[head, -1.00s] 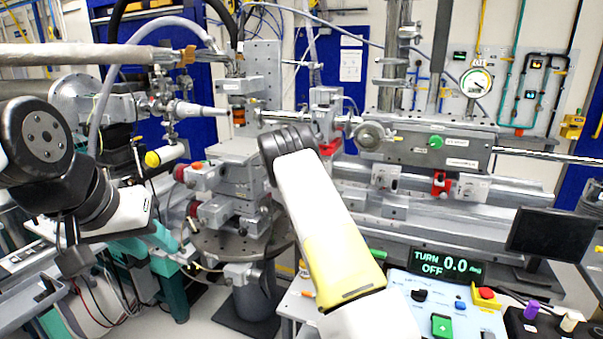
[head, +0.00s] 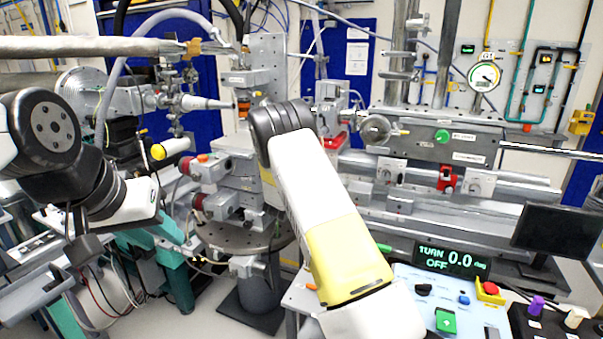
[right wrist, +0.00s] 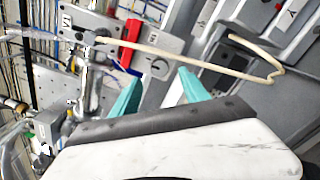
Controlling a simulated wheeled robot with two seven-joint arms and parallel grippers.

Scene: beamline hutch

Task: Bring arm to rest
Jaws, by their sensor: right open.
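In the head view my left arm comes in from the left, bent, with a dark wrist part at its end. My left gripper (head: 84,252) hangs small and dark at the lower left, and its fingers cannot be made out. My right arm (head: 320,205), white and yellow with a black joint, rises from the bottom centre in front of the bench. My right gripper is hidden in the head view. In the right wrist view my right gripper (right wrist: 158,92) has two teal fingers spread apart, with nothing between them. Grey bench hardware lies beyond the fingertips.
A sample stage (head: 235,155) on a round plate stands behind my arms. A yellow-tipped cylinder (head: 172,148) is near my left arm. A pale cable (right wrist: 185,58) crosses the right wrist view.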

